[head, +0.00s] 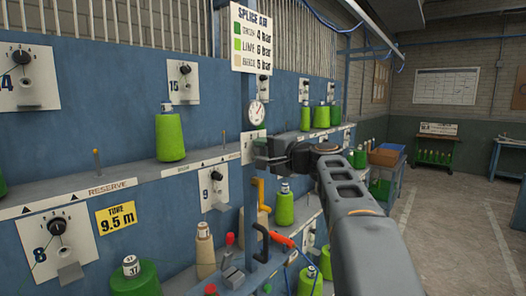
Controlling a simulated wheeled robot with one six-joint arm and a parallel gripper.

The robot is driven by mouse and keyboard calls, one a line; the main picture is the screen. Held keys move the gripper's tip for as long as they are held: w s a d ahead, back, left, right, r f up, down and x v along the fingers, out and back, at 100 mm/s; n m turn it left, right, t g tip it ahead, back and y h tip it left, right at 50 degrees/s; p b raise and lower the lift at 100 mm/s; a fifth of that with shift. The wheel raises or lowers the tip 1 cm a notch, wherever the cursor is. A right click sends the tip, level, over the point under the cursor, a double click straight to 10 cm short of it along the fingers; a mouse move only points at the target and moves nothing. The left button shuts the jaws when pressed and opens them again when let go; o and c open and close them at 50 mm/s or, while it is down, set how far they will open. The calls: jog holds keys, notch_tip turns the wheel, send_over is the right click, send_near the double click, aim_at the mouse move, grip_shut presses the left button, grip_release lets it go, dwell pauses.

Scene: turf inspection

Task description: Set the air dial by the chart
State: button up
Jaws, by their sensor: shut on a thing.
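The splice air chart (264,40) hangs on the blue post. It lists a dark green swatch with 4 bar, a lime swatch with 6 bar and a beige swatch with 5 bar. A round white pressure gauge (257,113) sits below it; its needle is too small to read surely. Under the gauge is a pale dial plate (247,147), partly covered by my gripper (263,153). My gripper reaches in from the right and is shut at the plate, seemingly on the air dial's knob, which it hides.
Lime cones, such as one on the left shelf (170,137), stand along the blue machine. A yellow handle (258,192), a black handle and an orange tool (283,240) are below my gripper. Open floor (436,225) lies to the right.

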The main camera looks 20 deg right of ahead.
dwell(0.3)
jog(key=o, duration=0.9)
jog(key=shift+o, duration=0.2)
jog(key=b+v, duration=0.3)
jog(key=v, duration=1)
jog(key=shift+s, duration=0.4)
jog(key=shift+d, duration=0.2)
